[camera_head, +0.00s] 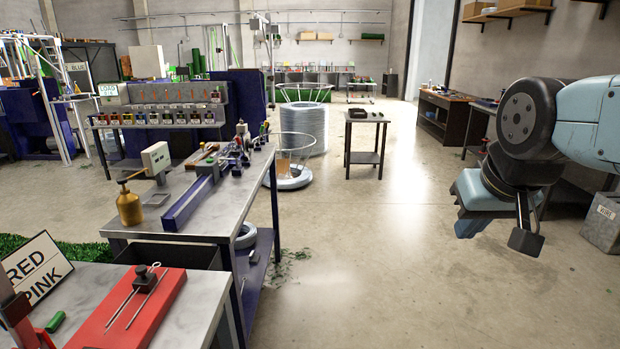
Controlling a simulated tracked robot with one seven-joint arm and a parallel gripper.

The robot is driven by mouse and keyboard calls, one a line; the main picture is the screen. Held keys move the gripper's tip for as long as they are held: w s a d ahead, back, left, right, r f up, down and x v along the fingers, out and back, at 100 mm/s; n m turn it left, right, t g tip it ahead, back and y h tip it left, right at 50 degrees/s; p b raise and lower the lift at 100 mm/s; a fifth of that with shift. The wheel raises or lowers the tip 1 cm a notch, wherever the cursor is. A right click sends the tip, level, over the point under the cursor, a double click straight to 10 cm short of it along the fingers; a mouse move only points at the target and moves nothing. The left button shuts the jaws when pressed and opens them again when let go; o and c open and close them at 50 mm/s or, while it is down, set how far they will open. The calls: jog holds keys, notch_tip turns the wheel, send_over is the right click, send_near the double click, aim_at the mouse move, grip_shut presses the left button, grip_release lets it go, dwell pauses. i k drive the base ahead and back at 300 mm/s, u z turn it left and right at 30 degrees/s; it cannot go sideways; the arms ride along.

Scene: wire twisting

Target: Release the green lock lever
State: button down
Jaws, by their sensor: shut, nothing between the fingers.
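My gripper (526,238) hangs at the right of the view, over open floor and well apart from the benches. Its dark fingers are together and hold nothing. A long blue device (195,198) with metal fittings lies on the grey bench at centre left. Small green parts (265,129) show at its far end, but they are too small to tell which is the lock lever. A short green piece (55,321) lies on the near table at lower left, beside a red plate (130,315) with a metal rod tool (142,288) on it.
A brass oil can (130,208) and a beige gauge box (156,159) stand on the grey bench (225,222). A RED PINK sign (36,268) is at the left. A small dark table (366,118) stands farther back. The floor between bench and arm is clear.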

aim_at(260, 134)
jog(key=z, duration=0.05)
jog(key=i, duration=2.1)
jog(key=u, duration=0.45)
jog(key=i, duration=1.1)
jog(key=u, duration=0.2)
